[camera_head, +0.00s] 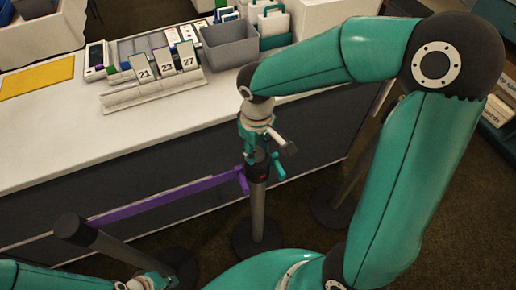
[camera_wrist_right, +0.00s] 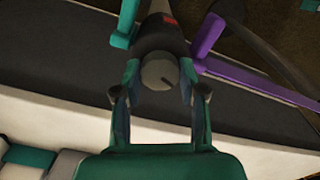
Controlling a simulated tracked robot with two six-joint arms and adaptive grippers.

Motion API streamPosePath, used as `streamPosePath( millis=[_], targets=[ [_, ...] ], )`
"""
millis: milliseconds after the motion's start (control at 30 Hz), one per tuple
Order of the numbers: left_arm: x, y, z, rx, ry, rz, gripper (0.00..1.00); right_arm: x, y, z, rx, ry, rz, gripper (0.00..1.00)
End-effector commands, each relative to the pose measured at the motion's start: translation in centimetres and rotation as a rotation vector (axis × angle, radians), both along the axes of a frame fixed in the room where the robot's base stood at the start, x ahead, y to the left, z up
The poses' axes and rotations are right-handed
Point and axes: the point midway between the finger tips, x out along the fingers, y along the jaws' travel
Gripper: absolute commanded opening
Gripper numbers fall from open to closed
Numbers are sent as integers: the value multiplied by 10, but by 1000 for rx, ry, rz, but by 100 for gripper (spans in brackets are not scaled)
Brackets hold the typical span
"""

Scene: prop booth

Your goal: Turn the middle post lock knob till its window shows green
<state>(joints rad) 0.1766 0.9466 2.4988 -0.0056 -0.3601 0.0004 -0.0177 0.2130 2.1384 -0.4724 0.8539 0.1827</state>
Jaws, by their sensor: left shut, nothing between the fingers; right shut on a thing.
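The middle post (camera_head: 258,215) stands upright in front of the counter, with a dark head. A small window on the head shows red (camera_head: 263,178); the red patch also shows in the right wrist view (camera_wrist_right: 168,18). The grey lock knob (camera_wrist_right: 158,73) is on top of the head. My right gripper (camera_head: 257,150) comes down from above, and its fingers are shut on the knob, one on each side in the right wrist view. In the head view the gripper mostly hides the knob. My left gripper (camera_head: 150,283) is shut and empty at the bottom edge, away from the middle post.
A purple belt (camera_head: 165,203) runs from the middle post to a left post (camera_head: 72,226). A teal piece (camera_head: 278,168) juts from the middle post's right side. Another post base (camera_head: 335,208) stands behind. The counter (camera_head: 50,135) holds numbered cards (camera_head: 166,68) and a grey bin (camera_head: 230,45).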

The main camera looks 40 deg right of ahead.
Motion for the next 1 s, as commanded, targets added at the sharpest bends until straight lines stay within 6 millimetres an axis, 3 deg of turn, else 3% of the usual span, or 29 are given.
streamPosePath(
  millis=[400, 1000],
  targets=[
    [0, 0, 0, 0, 0, 0, 0, -1, 0, 0, 1, 2, 261, 6],
    [0, 0, 0, 0, 0, 0, 0, -1, 0, 0, 1, 3, 317, 6]
  ],
)
